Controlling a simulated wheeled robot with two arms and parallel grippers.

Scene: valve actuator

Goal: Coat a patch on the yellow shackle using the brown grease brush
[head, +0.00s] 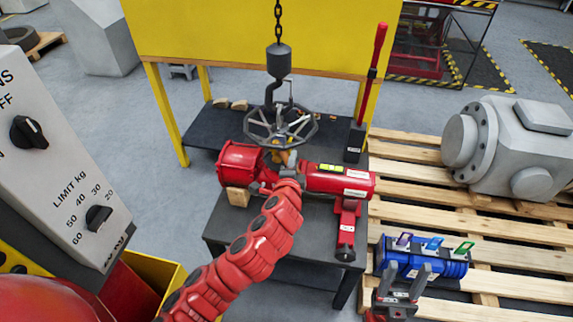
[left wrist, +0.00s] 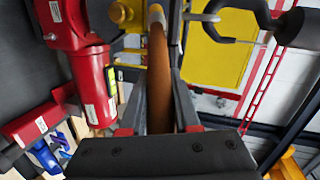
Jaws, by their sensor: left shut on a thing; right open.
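My left gripper (head: 289,172) is at the red valve actuator (head: 337,180), just below the grey handwheel (head: 281,127). In the left wrist view the left gripper (left wrist: 159,85) is shut on the brown grease brush (left wrist: 158,60). The brush points away from the fingers, and its pale tip is at the top edge. My right gripper (head: 404,279) is open and empty at the lower right.
A dark hook (head: 271,92) hangs on a chain above the wheel. A blue cylinder (head: 425,265) with coloured tags is beside my right gripper. A grey motor (head: 520,150) lies on wooden pallets (head: 410,212). A control panel (head: 60,150) stands at the left.

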